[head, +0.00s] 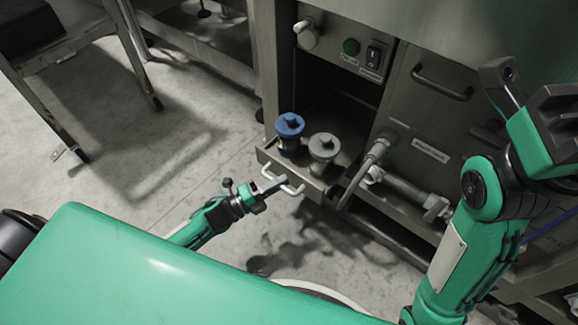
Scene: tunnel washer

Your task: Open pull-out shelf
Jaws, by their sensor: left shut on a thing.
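The pull-out shelf (314,183) is a metal tray low in the washer's front, and it stands out from its dark opening. A pale bar handle (295,189) is on its front. My left gripper (274,184) is shut on this handle. A blue-topped container (289,136) and a grey-beige one (323,150) stand upright on the shelf, side by side. My right arm comes up at the right, and dark parts at its end (520,92) show near the upper right edge. I cannot tell its finger state.
A panel with a black handle (441,83) is to the right. A hose (363,170) and pipe run beside the shelf. A metal frame (75,50) stands upper left; floor between is clear.

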